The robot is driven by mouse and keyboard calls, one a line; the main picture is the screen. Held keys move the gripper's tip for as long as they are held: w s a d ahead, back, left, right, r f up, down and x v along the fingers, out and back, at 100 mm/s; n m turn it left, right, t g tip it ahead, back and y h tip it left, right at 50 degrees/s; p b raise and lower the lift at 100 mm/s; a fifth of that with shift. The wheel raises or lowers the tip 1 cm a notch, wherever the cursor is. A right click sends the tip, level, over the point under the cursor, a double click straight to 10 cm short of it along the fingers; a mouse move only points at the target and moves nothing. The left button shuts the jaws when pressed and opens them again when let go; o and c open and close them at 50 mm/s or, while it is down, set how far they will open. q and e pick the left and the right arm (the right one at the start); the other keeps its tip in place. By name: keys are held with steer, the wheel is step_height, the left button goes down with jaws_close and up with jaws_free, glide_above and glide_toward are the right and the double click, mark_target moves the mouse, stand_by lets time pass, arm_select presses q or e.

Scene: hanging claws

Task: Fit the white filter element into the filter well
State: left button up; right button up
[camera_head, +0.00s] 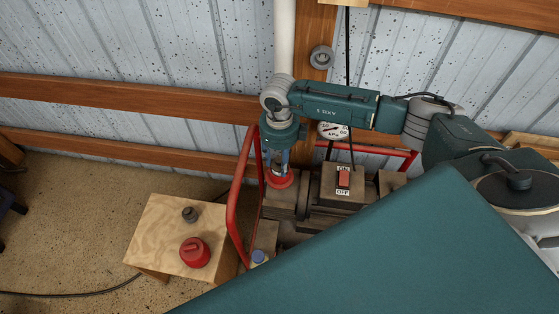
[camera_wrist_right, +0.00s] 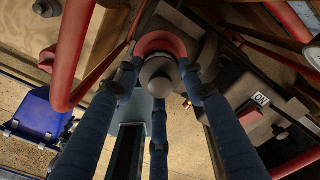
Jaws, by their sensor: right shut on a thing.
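My right gripper (camera_head: 279,165) points down over the filter well, whose red ring-shaped rim (camera_head: 281,180) stands on the machine. The red rim (camera_wrist_right: 161,42) curves around that piece, just beyond the fingertips. The element's lower part is hidden, so I cannot tell how deep it sits. My left gripper is not in view.
A wooden stand (camera_head: 165,230) at left holds a red cap (camera_head: 195,252) and a small grey knob (camera_head: 190,214). A red tube frame (camera_head: 238,200) rises close left of the gripper. An ON/OFF switch (camera_head: 343,180) and a gauge (camera_head: 333,130) are to the right.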

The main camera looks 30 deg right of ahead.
steer(key=shift+r+p, duration=1)
steer(key=shift+r, duration=0.7)
stand_by(0.3)
steer(key=shift+f+b, duration=0.25)
steer(key=shift+b, duration=0.15)
steer(key=shift+f+b, duration=1.75)
steer(key=shift+f, duration=0.4)
steer(key=o, duration=1.2)
